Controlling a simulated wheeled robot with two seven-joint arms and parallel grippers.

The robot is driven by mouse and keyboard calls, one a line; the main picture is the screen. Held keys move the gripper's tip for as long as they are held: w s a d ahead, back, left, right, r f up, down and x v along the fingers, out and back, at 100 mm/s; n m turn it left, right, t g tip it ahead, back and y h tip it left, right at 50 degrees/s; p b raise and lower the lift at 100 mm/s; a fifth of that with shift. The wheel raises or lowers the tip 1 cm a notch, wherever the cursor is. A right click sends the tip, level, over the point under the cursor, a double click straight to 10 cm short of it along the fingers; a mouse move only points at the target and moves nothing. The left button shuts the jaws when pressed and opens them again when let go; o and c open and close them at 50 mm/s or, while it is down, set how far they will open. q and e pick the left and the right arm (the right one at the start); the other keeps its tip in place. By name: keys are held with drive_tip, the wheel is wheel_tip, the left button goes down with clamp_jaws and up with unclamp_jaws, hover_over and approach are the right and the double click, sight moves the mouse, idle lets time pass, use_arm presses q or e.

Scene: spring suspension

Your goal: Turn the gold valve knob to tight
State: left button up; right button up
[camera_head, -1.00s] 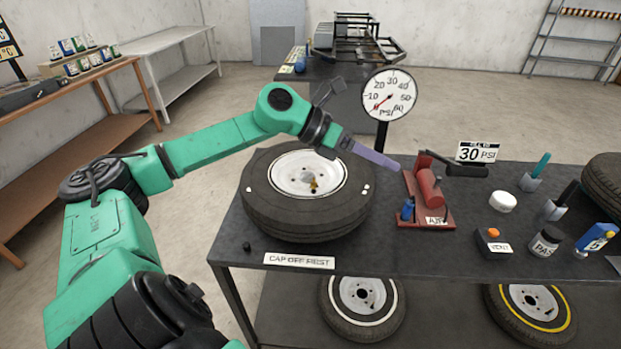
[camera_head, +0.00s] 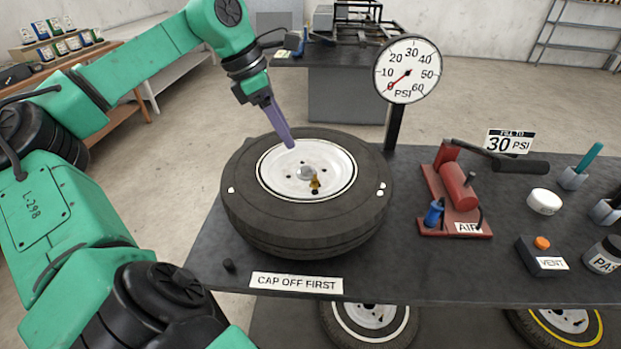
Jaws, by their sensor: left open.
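The gold valve knob (camera_head: 314,182) is a small gold piece standing on the white wheel hub, right of the hub's centre. The hub (camera_head: 280,178) sits in a black tyre (camera_head: 300,236) lying flat on the dark bench. My left gripper (camera_head: 291,145) hangs above the far left rim of the hub, its purple fingers pointing down. It is apart from the knob, up and to the left of it, and holds nothing I can see. The fingers overlap in this view. My right gripper is out of the picture.
A PSI gauge (camera_head: 407,70) on a post stands behind the tyre, its needle near 0. A red air pump (camera_head: 458,186) stands to the right. A black cap (camera_head: 229,265) lies left of the "CAP OFF FIRST" label (camera_head: 296,283). A vent box (camera_head: 541,258) is at right.

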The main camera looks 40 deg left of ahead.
sight(315, 184)
use_arm(q)
drive_tip(key=p+x, duration=0.2)
drive_tip(key=x, duration=1.1)
drive_tip(key=shift+w, duration=0.2)
drive_tip(key=shift+w+d+f, duration=0.1)
drive_tip(key=shift+f, duration=0.45)
clamp_jaws()
